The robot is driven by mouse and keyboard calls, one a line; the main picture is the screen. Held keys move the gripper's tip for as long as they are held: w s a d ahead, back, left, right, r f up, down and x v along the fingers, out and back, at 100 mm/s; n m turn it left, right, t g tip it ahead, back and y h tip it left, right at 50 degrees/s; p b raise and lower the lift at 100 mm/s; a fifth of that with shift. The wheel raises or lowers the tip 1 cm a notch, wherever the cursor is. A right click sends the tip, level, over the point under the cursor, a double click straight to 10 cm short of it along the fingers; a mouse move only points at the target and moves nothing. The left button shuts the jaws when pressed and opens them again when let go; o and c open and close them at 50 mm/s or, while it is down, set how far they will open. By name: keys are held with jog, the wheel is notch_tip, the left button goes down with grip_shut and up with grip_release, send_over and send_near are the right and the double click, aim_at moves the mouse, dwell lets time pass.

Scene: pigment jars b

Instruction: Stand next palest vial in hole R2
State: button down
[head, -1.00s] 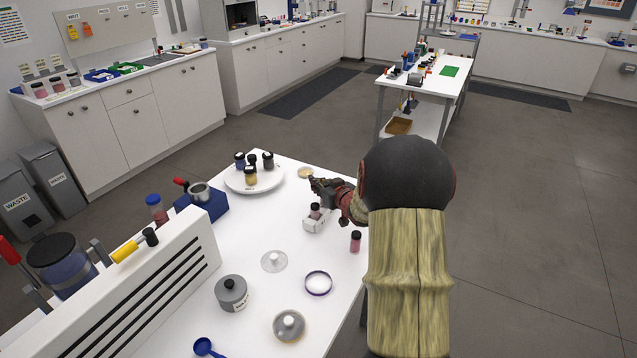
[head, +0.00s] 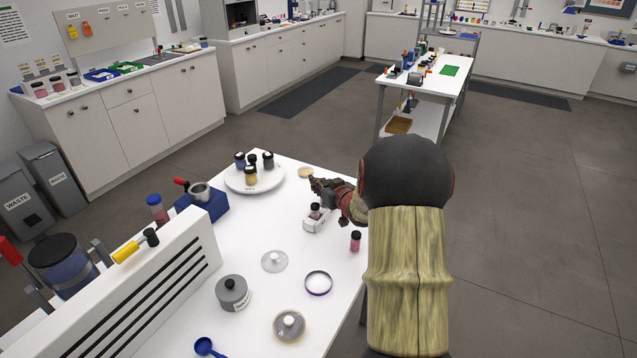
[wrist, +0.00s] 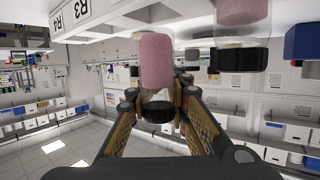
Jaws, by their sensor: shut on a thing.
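In the wrist view, which looks upside down, my gripper (wrist: 157,97) is shut on a vial with a black cap and pink powder (wrist: 156,58). The rack (wrist: 120,18) also shows in the wrist view, with labels R3 and R4; hole R2 cannot be made out. A pink vial (head: 355,242) stands apart on the worktop. Another pink vial (wrist: 240,10) shows beside the held one.
A white round plate (head: 235,186) with several dark-capped jars stands behind left. A blue block (head: 205,207) with a metal cup is at left. A clear lid (head: 274,261), a purple-rimmed ring (head: 318,283) and a grey jar (head: 232,293) lie nearer. Worktop between them is free.

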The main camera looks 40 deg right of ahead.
jog(key=shift+f+b, duration=1.3)
jog(key=shift+f, duration=0.85)
jog(key=c, duration=1.6)
grip_release()
jog(key=shift+o, duration=0.2)
jog(key=shift+r, duration=0.1)
notch_tip(320, 180, up, 10)
